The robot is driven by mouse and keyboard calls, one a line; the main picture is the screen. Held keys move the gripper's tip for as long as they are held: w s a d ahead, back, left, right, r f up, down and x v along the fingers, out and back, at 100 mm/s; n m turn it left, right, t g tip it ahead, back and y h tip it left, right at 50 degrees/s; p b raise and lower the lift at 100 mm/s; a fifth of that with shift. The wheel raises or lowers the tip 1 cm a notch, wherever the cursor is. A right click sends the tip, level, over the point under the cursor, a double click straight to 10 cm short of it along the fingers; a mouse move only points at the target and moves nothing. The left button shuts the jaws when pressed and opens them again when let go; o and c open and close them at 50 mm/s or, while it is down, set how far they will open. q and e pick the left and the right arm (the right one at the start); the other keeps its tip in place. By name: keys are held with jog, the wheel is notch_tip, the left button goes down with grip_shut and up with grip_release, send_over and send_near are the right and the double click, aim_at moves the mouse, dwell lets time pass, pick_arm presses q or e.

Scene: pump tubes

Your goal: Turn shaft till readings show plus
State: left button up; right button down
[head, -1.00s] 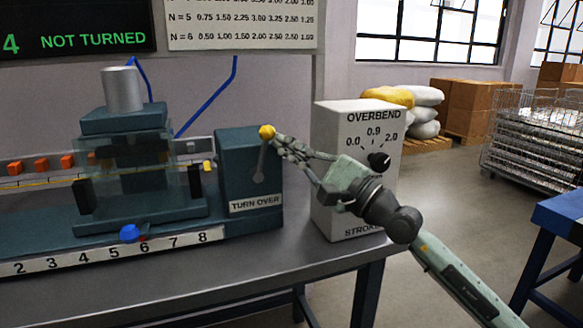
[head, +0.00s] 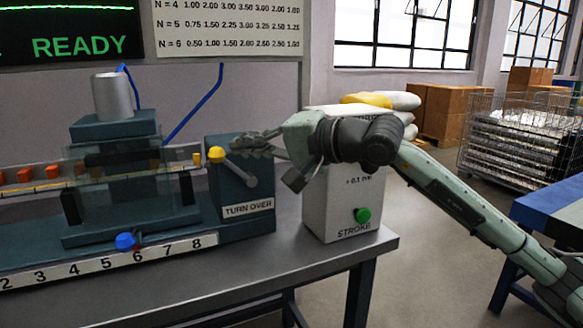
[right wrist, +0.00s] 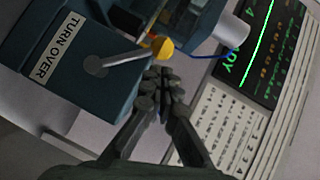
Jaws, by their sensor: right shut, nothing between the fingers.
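A grey crank lever (head: 238,170) with a yellow ball knob (head: 216,154) is on the teal "TURN OVER" housing (head: 247,200). It leans left and slightly up from its pivot. My right gripper (head: 243,143) is shut and empty just right of the knob, near the housing's top. In the right wrist view the closed fingers (right wrist: 160,78) are close to the yellow knob (right wrist: 162,48); I cannot tell whether they touch. The screen (head: 70,35) reads "READY" with a green trace line. My left gripper is out of view.
The white control box (head: 340,205) has a green "STROKE" button (head: 362,215); my right arm hides its upper part. A blue knob (head: 125,241) sits by the numbered scale (head: 100,264), near 6. The bench front edge is clear.

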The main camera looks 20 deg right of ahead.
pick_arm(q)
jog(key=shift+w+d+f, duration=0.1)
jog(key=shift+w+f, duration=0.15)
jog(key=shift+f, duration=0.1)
pick_arm(e)
jog(key=shift+a+f+n+h, duration=0.1)
jog(key=shift+a+n+h, duration=0.3)
jog(key=shift+a+n, duration=0.15)
